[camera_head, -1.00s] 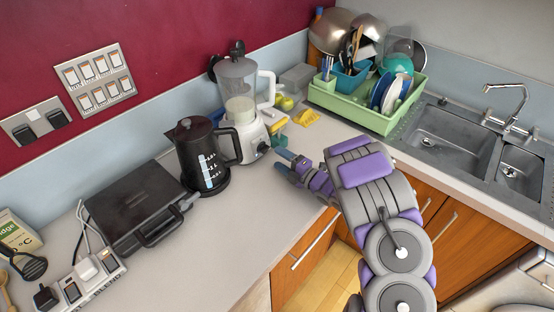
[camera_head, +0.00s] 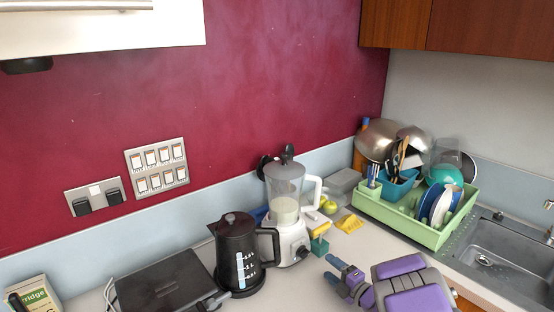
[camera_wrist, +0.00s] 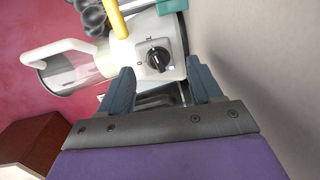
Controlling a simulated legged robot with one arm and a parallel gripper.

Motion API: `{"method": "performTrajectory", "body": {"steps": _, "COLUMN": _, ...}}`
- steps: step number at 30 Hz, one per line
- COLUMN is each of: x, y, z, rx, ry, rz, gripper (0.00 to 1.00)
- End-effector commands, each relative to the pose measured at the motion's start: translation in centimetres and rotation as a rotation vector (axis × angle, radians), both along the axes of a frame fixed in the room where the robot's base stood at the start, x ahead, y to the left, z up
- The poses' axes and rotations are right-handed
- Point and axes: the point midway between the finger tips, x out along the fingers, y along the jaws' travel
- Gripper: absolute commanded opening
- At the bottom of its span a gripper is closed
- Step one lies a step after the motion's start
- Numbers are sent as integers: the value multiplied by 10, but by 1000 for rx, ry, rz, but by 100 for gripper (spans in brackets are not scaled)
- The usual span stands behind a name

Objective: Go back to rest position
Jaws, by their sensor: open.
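My gripper (camera_head: 340,273) is low in the head view, over the counter to the right of the blender. Its blue-grey fingers are apart with nothing between them. In the wrist view the open fingers (camera_wrist: 161,88) point toward the white blender base with its black dial. The blender (camera_head: 287,205) stands upright with a clear jug and white handle. The gripper looks apart from it, though the exact gap is hard to judge. My purple and grey arm runs off the bottom edge of the head view.
A black kettle (camera_head: 238,258) and a black grill (camera_head: 165,284) stand left of the blender. A yellow sponge (camera_head: 350,223) lies behind the gripper. A green dish rack (camera_head: 424,230) full of dishes and a sink (camera_head: 487,258) are at right. Wall cabinets (camera_head: 470,28) hang above.

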Motion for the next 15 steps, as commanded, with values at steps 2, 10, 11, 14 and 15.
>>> {"method": "performTrajectory", "body": {"steps": 2, "x": 9, "y": -15, "z": 12, "rx": -43, "ry": 58, "rz": -78, "gripper": 64}}
{"method": "performTrajectory", "body": {"steps": 10, "x": 7, "y": -88, "z": 60, "rx": -69, "ry": 315, "rz": -500, "gripper": 64}}
{"method": "performTrajectory", "body": {"steps": 11, "x": 3, "y": -95, "z": 67, "rx": -58, "ry": 339, "rz": -549, "gripper": 64}}
{"method": "performTrajectory", "body": {"steps": 14, "x": -18, "y": -113, "z": 87, "rx": -6, "ry": 424, "rz": -712, "gripper": 64}}
{"method": "performTrajectory", "body": {"steps": 15, "x": -28, "y": -118, "z": 94, "rx": 23, "ry": 457, "rz": -776, "gripper": 64}}
